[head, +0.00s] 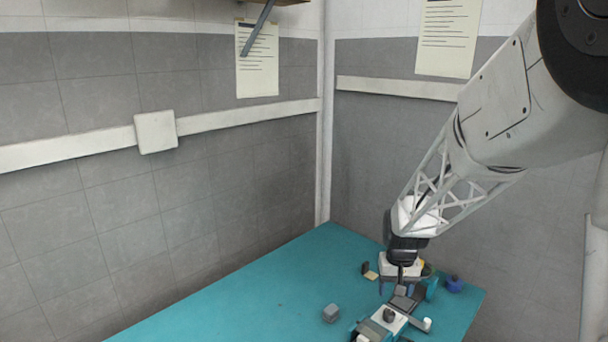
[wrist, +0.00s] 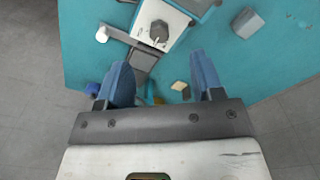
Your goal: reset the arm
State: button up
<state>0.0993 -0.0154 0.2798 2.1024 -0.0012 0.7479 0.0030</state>
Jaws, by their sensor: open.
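My gripper (wrist: 162,75) is open in the wrist view, its two blue fingers apart with nothing held between them. It also shows in the head view (head: 405,284), low at the right part of the table, with the arm reaching down from the upper right. A white, grey and teal device (wrist: 162,22) with a dark knob lies just beyond the fingertips; it also shows in the head view (head: 382,329), partly cut off by the lower edge. Whether the fingers touch anything is unclear. I cannot make out a buffing brush for certain.
The teal table (head: 250,307) is bare at its left. A grey cube (head: 331,313) sits left of the device. A small yellowish block (wrist: 180,86) lies near the right finger. A blue object (head: 454,285) stands near the right table edge. Walls rise behind.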

jog(key=s+a+r, duration=0.2)
jog(key=s+r, duration=0.3)
jog(key=s, duration=0.5)
jog(key=s+a+r+t, duration=0.1)
jog(key=s+r, duration=0.4)
jog(key=s, duration=0.5)
jog(key=s+a+r+n+t, duration=0.1)
jog(key=s+r, duration=0.4)
jog(key=s, duration=0.6)
jog(key=shift+a+r, duration=0.15)
jog(key=shift+a, duration=0.65)
